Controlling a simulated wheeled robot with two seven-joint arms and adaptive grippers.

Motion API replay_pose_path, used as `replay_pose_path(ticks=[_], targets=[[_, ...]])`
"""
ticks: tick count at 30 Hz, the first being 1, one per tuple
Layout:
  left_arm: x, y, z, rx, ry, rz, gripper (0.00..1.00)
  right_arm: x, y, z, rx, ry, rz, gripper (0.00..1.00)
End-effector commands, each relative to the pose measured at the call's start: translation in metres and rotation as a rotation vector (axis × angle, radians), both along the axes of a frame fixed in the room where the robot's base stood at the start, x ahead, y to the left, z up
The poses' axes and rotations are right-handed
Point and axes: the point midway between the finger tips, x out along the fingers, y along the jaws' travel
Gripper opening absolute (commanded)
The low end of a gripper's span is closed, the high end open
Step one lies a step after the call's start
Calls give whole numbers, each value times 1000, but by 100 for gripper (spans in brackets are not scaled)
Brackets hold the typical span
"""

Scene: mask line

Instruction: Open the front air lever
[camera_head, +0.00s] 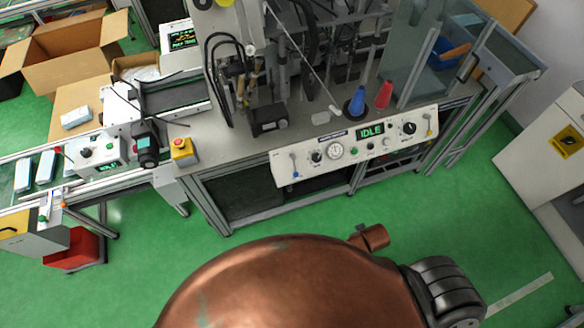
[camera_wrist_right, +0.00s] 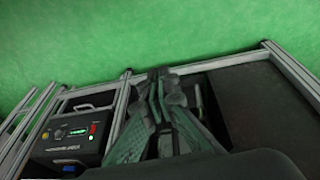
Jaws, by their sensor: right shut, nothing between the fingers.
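My right gripper (camera_wrist_right: 164,88) shows in the right wrist view, shut and empty, over an aluminium frame. No lever shows clearly there. My left gripper is not in view.
In the right wrist view, a black box (camera_wrist_right: 65,135) with a green display sits inside the frame.

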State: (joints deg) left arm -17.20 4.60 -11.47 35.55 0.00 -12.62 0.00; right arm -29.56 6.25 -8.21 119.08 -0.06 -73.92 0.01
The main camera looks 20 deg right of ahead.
Motion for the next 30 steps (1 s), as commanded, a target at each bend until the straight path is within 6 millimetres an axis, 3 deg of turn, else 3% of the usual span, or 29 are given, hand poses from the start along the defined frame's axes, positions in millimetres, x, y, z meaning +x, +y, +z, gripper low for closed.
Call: replay_pose_path(ticks=[7,10,23,30], targets=[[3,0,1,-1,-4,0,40,15,15,68,20,-37,36,0],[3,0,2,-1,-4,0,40,33,40,94,55,-54,103,0],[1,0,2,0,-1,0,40,106,152,111,168,-52,439,0],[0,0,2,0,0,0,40,155,234,114,187,-10,739,0]])
